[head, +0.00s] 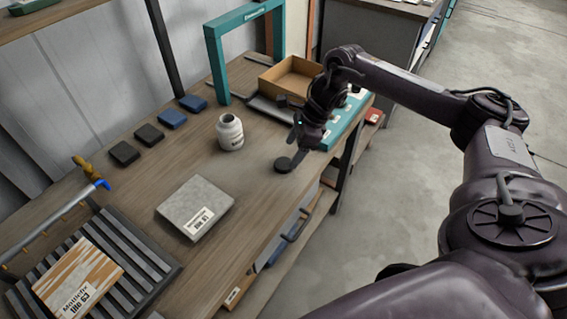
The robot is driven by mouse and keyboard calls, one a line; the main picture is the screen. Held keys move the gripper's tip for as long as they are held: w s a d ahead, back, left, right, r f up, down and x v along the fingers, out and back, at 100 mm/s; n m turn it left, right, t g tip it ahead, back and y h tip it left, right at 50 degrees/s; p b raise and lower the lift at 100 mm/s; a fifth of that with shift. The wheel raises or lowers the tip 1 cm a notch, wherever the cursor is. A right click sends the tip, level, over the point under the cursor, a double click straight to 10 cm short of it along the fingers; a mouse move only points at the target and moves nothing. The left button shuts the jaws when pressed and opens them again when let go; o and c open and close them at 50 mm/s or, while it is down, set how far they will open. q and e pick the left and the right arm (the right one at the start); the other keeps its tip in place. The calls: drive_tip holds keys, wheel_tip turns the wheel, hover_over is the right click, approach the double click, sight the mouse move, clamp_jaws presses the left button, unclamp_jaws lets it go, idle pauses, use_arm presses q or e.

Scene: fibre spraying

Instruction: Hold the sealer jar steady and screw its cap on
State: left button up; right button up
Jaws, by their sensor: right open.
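The white sealer jar (230,134) stands upright on the wooden workbench, with a label on its side. No cap is on its neck. A dark round cap (283,165) lies near the bench's front edge, to the right of the jar and nearer to me. My right gripper (298,149) points down just above and beside the cap and is open. One dark finger overlaps the cap's edge in the picture, so I cannot tell whether it touches. My left gripper is not in view.
A grey labelled tile (195,208) lies nearer on the bench (253,200). A striped tile (78,276) rests on a slatted rack (150,262). Blue and black blocks line the back. A teal frame (214,62) and an open cardboard box (290,76) stand behind.

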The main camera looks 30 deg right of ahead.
sight(285, 163)
drive_tip(key=p+x, duration=0.1)
drive_tip(key=x, duration=0.2)
drive_tip(key=shift+w+a+f+p, duration=0.1)
drive_tip(key=shift+a+f+p, duration=0.05)
drive_tip(key=shift+f+p, duration=0.2)
drive_tip(key=shift+w+a+f, duration=0.1)
drive_tip(key=shift+f, duration=0.45)
drive_tip(key=c, duration=1)
